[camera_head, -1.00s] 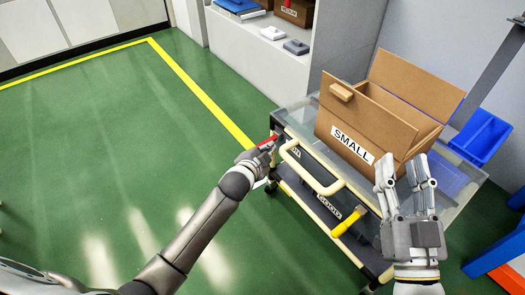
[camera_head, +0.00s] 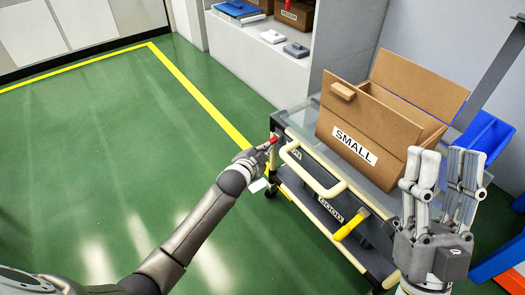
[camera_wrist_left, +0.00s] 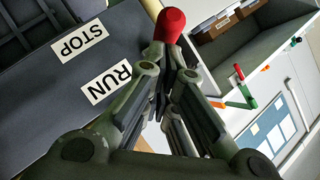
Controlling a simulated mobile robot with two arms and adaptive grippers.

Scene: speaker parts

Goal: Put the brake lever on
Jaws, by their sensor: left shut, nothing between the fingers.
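The brake lever's red knob (camera_head: 272,140) shows at the left corner of the cart (camera_head: 300,118). In the left wrist view the red knob (camera_wrist_left: 170,25) is large, just beyond the fingertips, beside a dark panel with a STOP label (camera_wrist_left: 80,43) and a RUN label (camera_wrist_left: 107,82). I cannot tell which label the lever stands at. My left gripper (camera_head: 264,149) is at that corner, shut and empty, with its fingertips close to the knob; whether they touch is unclear. My right gripper (camera_head: 442,168) is raised in front of the cart's right side, open and empty.
A cardboard box labelled SMALL (camera_head: 365,140) stands on the cart top. A cream push handle (camera_head: 315,175) and a yellow handle (camera_head: 350,225) stick out from the cart's near side. A blue bin (camera_head: 485,138) is behind at right. Green floor (camera_head: 90,150) at left is clear.

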